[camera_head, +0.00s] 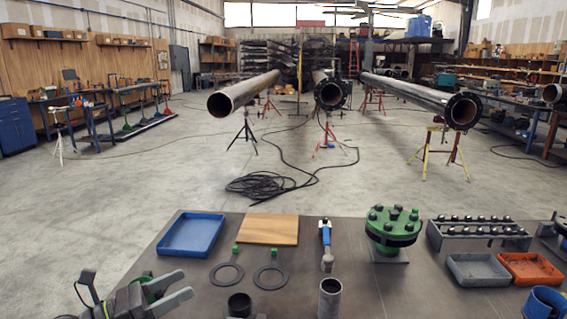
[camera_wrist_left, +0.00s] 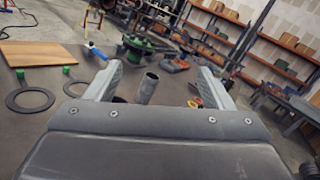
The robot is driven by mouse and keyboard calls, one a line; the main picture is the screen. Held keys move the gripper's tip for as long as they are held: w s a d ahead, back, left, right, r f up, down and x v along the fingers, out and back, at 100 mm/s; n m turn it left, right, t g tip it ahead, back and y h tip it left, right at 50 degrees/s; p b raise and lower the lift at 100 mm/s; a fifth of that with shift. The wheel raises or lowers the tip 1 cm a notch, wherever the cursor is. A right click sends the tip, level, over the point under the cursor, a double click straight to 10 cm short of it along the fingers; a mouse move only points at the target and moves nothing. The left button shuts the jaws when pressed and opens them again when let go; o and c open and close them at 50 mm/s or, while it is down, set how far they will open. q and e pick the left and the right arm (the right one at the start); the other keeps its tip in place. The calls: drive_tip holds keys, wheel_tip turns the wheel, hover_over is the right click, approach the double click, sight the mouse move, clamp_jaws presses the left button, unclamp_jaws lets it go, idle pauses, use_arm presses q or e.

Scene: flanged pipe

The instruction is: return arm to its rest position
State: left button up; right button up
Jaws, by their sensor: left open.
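My left gripper (camera_head: 186,284) is at the lower left of the head view, over the left front part of the dark table (camera_head: 205,268). Its two grey fingers are spread and nothing is between them. In the left wrist view the open fingers (camera_wrist_left: 160,72) frame the table, with a grey pipe piece (camera_wrist_left: 148,88) standing beyond them. A green object (camera_head: 150,281) is partly hidden behind the gripper. My right gripper is not in view.
On the table are a blue tray (camera_head: 192,234), a wooden board (camera_head: 269,229), two flat rings, a blue-handled tool (camera_head: 325,240), a green bolted flange (camera_head: 393,226) and a bolt rack (camera_head: 478,231). Upright pipe pieces (camera_head: 329,298) stand near the front. Long pipes rest on stands behind.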

use_arm(q)
drive_tip(key=s+a+n+t+y, duration=0.1)
drive_tip(key=a+n+t+y, duration=0.4)
drive_tip(key=n, duration=0.5)
drive_tip(key=s+a+n+t+y, duration=0.1)
drive_tip(key=a+n+t+y, duration=0.2)
drive_tip(key=n+t+y, duration=0.55)
drive_tip(key=s+a+f+n+g+y, duration=0.4)
drive_tip(key=f+n+g, duration=0.15)
drive_tip(key=n, duration=0.35)
drive_tip(key=s+a+f+n+g+y, duration=0.35)
drive_tip(key=f+n, duration=0.35)
drive_tip(key=n, duration=0.3)
drive_tip(key=s+d+f+n+g+h, duration=0.1)
drive_tip(key=s+d+f+n+g, duration=0.1)
drive_tip(key=s+f+g, duration=0.35)
drive_tip(key=s+d+f+n+g+h, duration=0.1)
drive_tip(key=s+d+f+n+g, duration=0.1)
drive_tip(key=s, duration=0.6)
drive_tip(key=s+d+f+n+g+h, duration=0.1)
drive_tip(key=s+d+f+n+g, duration=0.2)
drive_tip(key=s, duration=0.4)
wheel_tip(320, 180, down, 25)
drive_tip(key=a+g, duration=0.2)
drive_tip(key=s+d+f+g+h, duration=0.1)
drive_tip(key=s+f, duration=1.4)
drive_tip(key=f, duration=0.2)
drive_tip(key=shift+s+g, duration=0.2)
drive_tip(key=shift+g, duration=0.1)
